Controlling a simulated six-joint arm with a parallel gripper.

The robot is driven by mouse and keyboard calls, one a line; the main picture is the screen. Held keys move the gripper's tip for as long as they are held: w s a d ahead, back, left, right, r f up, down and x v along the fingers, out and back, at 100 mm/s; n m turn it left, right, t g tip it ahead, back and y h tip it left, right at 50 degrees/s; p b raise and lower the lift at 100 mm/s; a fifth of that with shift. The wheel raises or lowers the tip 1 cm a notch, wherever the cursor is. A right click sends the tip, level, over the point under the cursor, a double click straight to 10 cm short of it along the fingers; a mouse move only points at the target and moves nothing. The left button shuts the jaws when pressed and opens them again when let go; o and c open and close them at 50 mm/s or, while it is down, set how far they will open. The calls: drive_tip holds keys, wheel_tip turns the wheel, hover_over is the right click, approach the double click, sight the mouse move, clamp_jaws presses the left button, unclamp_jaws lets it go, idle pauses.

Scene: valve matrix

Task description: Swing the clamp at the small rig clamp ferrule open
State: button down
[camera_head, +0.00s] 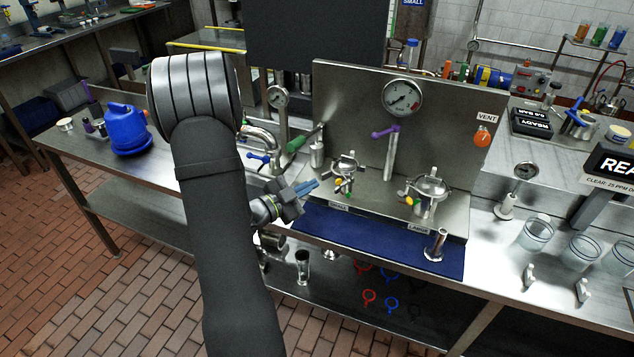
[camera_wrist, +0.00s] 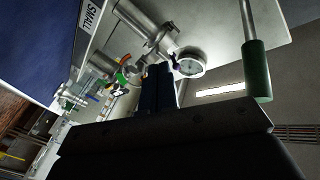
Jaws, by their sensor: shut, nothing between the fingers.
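The small rig (camera_head: 345,172) is a steel fitting with small green, yellow and red parts, standing on the left half of the steel bench panel. Its clamp and ferrule are too small to tell apart in the head view. In the wrist view, a steel fitting with coloured parts (camera_wrist: 122,72) lies beyond my fingers, partly behind them. I cannot tell how the clamp stands. My gripper (camera_head: 312,186) has blue fingers, is shut and empty, and points right toward the small rig, a little left of it and apart. Its fingers also show in the wrist view (camera_wrist: 158,84).
A green-handled lever (camera_head: 297,143) stands above and behind my gripper; a green handle (camera_wrist: 257,72) is close in the wrist view. A second, larger fitting (camera_head: 430,188), a purple-handled valve (camera_head: 386,131) and a gauge (camera_head: 402,97) are to the right. A blue mat (camera_head: 375,245) lies in front.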

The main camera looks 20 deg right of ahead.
drive_tip(key=s+a+m+t, duration=0.2)
drive_tip(key=s+a+m, duration=0.3)
drive_tip(key=m, duration=0.6)
drive_tip(key=w+x, duration=0.1)
drive_tip(key=x, duration=0.8)
drive_tip(key=shift+a+y, duration=0.3)
drive_tip(key=shift+w+f, duration=0.1)
drive_tip(key=shift+w, duration=0.05)
